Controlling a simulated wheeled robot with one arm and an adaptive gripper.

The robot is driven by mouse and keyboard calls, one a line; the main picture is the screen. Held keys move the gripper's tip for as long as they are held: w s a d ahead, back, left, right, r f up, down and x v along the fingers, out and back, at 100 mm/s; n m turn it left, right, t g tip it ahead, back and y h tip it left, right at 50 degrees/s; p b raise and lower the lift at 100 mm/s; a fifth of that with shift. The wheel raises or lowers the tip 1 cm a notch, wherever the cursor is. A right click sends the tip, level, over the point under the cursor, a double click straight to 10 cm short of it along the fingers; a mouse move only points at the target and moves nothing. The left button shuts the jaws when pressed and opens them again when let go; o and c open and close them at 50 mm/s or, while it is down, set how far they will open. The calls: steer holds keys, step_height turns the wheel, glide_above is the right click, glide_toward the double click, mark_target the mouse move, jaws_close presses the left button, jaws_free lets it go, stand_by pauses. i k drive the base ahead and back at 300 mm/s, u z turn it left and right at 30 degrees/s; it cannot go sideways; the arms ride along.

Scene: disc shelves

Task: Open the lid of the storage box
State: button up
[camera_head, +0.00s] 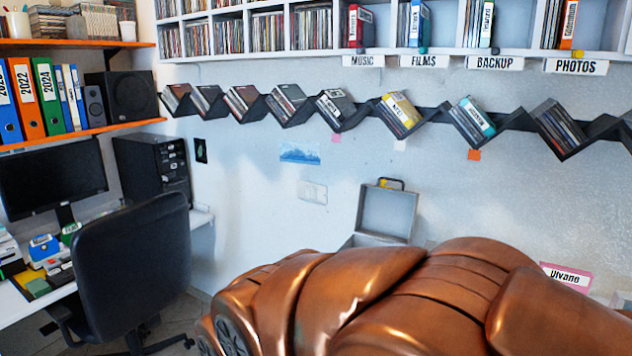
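A grey storage box stands low by the wall in the middle of the view. Its lid (388,212) is raised and stands upright, with its inside facing me. A dark handle with a yellow part (391,183) sits on the lid's top edge. Only a little of the box body (362,241) shows below the lid. The rest is hidden behind a large copper-brown shape in front. My gripper is not in view, so I cannot see where it is relative to the box.
The glossy copper-brown, sofa-like shape (400,300) fills the bottom foreground. A pink-edged "Divano" label (566,277) is at right. A black office chair (133,265) stands left by the desk. A zigzag disc shelf (437,113) runs along the wall above the box.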

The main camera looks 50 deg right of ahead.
mark_target(385, 213)
steer(key=u, duration=1.15)
steer(key=k, duration=1.3)
steer(key=z, duration=1.55)
